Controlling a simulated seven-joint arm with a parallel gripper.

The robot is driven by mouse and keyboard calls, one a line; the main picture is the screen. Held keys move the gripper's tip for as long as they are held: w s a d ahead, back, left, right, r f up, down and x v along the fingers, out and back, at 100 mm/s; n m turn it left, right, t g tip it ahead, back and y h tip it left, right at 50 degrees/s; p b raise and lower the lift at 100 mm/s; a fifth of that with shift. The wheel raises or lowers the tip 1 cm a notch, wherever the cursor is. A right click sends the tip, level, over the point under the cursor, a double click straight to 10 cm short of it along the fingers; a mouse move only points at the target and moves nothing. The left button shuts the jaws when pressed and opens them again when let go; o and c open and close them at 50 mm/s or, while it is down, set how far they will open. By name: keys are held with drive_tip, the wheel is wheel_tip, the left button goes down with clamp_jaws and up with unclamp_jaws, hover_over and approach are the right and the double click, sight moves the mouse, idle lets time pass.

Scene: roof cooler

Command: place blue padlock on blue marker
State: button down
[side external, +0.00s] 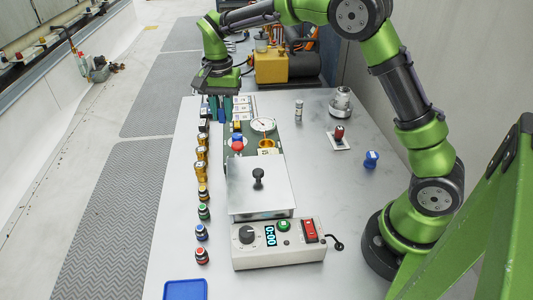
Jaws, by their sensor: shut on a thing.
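My gripper (221,110) is at the far end of the table, pointing down, with its fingers closed around a small blue thing (222,116), which looks like the blue padlock. The fingers hide much of it, and I cannot tell whether it touches the surface below. A flat blue square (185,290) with a rim lies at the near left table edge, cut by the picture's bottom; it may be the blue marker. Another blue object (371,159) stands alone on the right of the table.
A row of knobs and gold pieces (201,168) runs along the left edge. A panel with gauge (262,125) and a silver lidded box (260,190) fill the middle. A control box (279,244) stands in front. The right middle is mostly clear.

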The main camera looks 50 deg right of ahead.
drive_tip(key=s+d+r+m, duration=0.1)
drive_tip(key=s+d+m, duration=0.15)
drive_tip(key=d, duration=0.45)
drive_tip(key=s+d+r+m, duration=0.1)
drive_tip(key=s+d+m, duration=0.15)
drive_tip(key=d, duration=0.45)
drive_tip(key=m, duration=1)
hover_over(371, 155)
wheel_tip(371, 155, down, 9)
drive_tip(key=shift+r, duration=0.2)
drive_tip(key=shift+w+f, duration=0.1)
drive_tip(key=shift+f, duration=2.05)
